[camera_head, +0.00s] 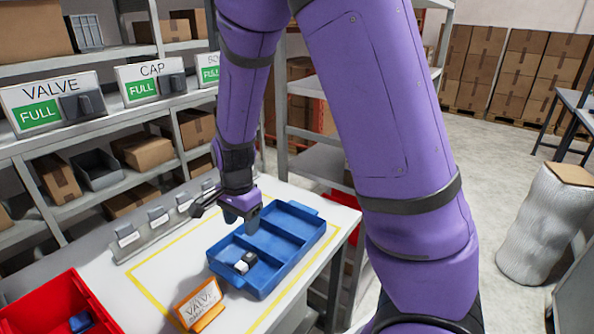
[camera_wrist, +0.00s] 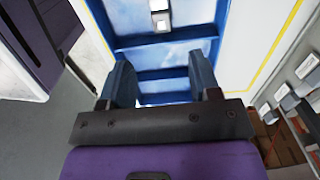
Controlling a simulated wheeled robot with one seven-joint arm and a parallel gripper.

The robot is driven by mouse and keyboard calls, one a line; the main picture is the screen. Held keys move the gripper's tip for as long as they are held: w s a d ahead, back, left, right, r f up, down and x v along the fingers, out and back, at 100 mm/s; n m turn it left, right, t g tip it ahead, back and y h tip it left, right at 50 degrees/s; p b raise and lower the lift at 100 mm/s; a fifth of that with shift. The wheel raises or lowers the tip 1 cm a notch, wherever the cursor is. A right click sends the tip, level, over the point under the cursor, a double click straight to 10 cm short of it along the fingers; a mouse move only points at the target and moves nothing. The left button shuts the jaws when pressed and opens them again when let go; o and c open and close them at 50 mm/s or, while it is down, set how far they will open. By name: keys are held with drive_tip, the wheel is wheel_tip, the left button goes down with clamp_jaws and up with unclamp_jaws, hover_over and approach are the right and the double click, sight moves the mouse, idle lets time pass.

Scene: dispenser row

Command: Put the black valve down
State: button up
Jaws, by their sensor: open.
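A small black-and-white piece (camera_head: 245,262), apparently the black valve, lies in the near end compartment of the blue divided tray (camera_head: 262,292). In the wrist view the piece (camera_wrist: 160,14) shows at the top edge, partly cut off, inside the tray (camera_wrist: 205,32). My gripper (camera_head: 243,222) is above the tray, open and empty, with its fingers pointing down. In the wrist view its two fingers (camera_wrist: 161,85) are wide apart, with tray floor and a divider showing between them. The piece is clear of both fingers.
An orange-framed VALVE sign (camera_head: 200,305) stands beside the tray's near end. A red bin (camera_head: 35,305) holding a blue item is at lower left. A row of small labelled holders (camera_head: 158,217) lines the table's back. Shelves behind carry VALVE and CAP signs marked FULL.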

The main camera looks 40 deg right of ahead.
drive_tip(key=s+d+r+n+t, duration=0.2)
drive_tip(key=s+d+r+n, duration=0.1)
drive_tip(key=s+r+n, duration=0.4)
drive_tip(key=s+d+r+n+t, duration=0.3)
drive_tip(key=s+r+n, duration=0.4)
drive_tip(key=s+r, duration=0.7)
wheel_tip(320, 180, up, 4)
drive_tip(key=shift+d+r, duration=0.1)
drive_tip(key=shift+d, duration=0.2)
drive_tip(key=shift+w, duration=0.1)
